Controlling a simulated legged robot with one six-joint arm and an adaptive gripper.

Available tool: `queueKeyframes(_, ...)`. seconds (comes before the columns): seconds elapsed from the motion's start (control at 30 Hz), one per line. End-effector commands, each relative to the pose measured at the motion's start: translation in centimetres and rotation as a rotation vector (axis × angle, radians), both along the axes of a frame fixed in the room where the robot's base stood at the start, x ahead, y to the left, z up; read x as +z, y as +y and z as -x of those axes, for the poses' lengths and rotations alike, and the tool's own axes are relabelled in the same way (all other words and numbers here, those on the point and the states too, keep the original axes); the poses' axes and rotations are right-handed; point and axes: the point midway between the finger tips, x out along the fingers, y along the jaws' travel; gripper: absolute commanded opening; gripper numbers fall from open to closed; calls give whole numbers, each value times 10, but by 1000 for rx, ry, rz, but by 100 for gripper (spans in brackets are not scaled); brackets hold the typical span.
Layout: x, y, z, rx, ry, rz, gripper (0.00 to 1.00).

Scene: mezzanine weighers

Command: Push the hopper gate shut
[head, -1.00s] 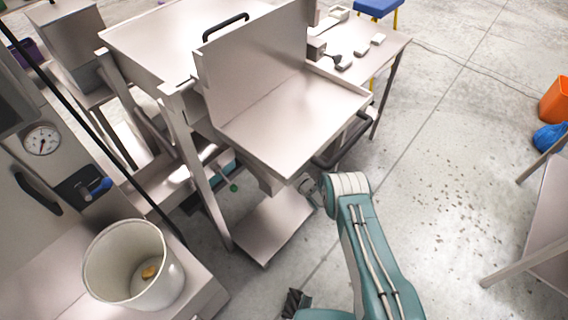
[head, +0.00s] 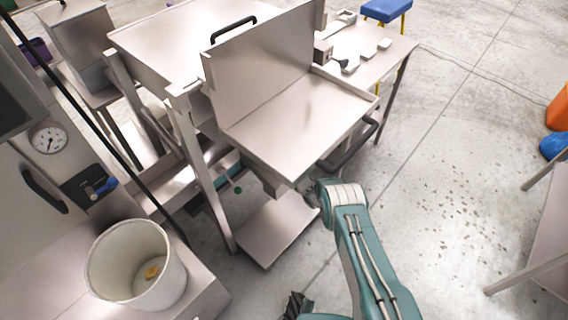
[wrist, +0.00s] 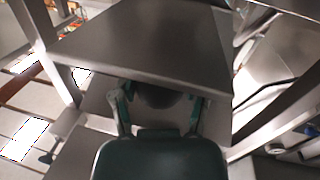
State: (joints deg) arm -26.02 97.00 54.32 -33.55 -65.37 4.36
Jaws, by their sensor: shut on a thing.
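The steel hopper unit (head: 262,85) stands at the centre of the head view, with an upright plate and a flat steel tray (head: 300,125) in front. I cannot tell for certain which part is the gate. In the head view my arm reaches to the tray's lower front edge, and its end is hidden below the tray. In the wrist view my gripper (wrist: 160,97) has its teal fingers on either side of a dark part (wrist: 160,93) under the edge of a flat steel plate (wrist: 150,45). It is shut on that dark part, which is mostly hidden.
A black handle bar (head: 350,148) juts from the tray's right side. A green knob (head: 238,190) hangs at the frame's left. A lower steel shelf (head: 278,232) lies beneath. A white bucket (head: 105,265) stands at lower left.

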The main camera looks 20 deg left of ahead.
Motion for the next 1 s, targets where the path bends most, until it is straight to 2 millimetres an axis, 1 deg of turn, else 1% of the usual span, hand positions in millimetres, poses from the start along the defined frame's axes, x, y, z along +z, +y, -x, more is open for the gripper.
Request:
queueKeyframes(0.1, 2, 2, 0, 3, -3, -1, 0)
queueKeyframes(0.13, 2, 2, 0, 3, -4, -2, 72)
queueKeyframes(0.17, 2, 2, 0, 3, -4, -2, 85)
queueKeyframes(0.2, 3, 2, 0, 3, -4, -2, 92)
queueKeyframes(0.67, 2, -3, 1, 2, -2, -2, 92)
queueKeyframes(0.77, 2, -9, 5, 1, -1, -1, 92)
queueKeyframes(0.87, 2, -20, 12, 0, -1, -1, 92)
queueKeyframes(1.0, 1, -38, 25, 0, 0, 0, 92)
